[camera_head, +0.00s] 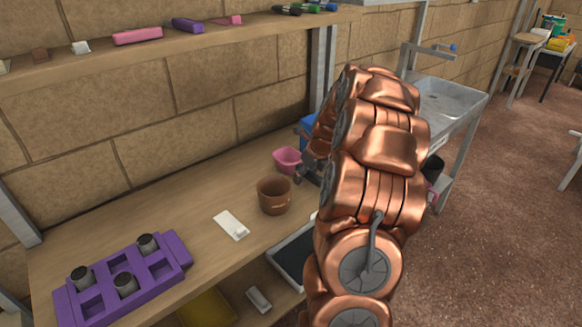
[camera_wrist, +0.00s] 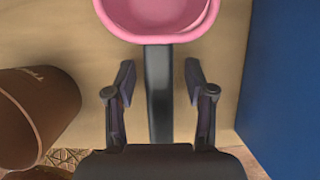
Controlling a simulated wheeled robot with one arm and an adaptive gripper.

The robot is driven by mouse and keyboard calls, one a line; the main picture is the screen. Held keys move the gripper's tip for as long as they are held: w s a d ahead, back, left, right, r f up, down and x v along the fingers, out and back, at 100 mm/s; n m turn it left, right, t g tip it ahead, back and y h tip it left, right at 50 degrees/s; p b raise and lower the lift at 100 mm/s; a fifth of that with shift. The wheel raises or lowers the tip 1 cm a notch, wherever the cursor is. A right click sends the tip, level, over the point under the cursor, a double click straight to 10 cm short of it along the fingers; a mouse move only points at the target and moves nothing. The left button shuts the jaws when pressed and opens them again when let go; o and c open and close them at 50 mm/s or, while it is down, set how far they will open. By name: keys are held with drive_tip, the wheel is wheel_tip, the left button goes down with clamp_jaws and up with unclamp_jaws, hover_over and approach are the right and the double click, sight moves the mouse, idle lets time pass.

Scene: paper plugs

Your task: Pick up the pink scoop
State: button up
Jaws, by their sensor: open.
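The pink scoop (camera_head: 287,160) lies on the wooden bench beside the brown pot. In the wrist view its pink bowl (camera_wrist: 157,22) is at the top edge, cut off by the frame, and its dark handle (camera_wrist: 159,110) runs down from it. My gripper (camera_wrist: 159,78) is open, with one finger on each side of the handle and a visible gap on both sides. The near end of the handle is hidden behind the gripper body. In the head view my gripper (camera_head: 307,173) is just right of the scoop, partly hidden by my arm.
A brown pot (camera_head: 274,196) stands close at the left, also in the wrist view (camera_wrist: 40,110). A blue box (camera_wrist: 285,80) is close on the right. A white item (camera_head: 231,225) and a purple rack (camera_head: 158,262) are farther left. A shelf (camera_head: 200,40) runs above.

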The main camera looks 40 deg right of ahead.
drive_tip(key=shift+f, duration=0.2)
idle(0.5)
drive_tip(key=shift+s, duration=0.1)
clamp_jaws()
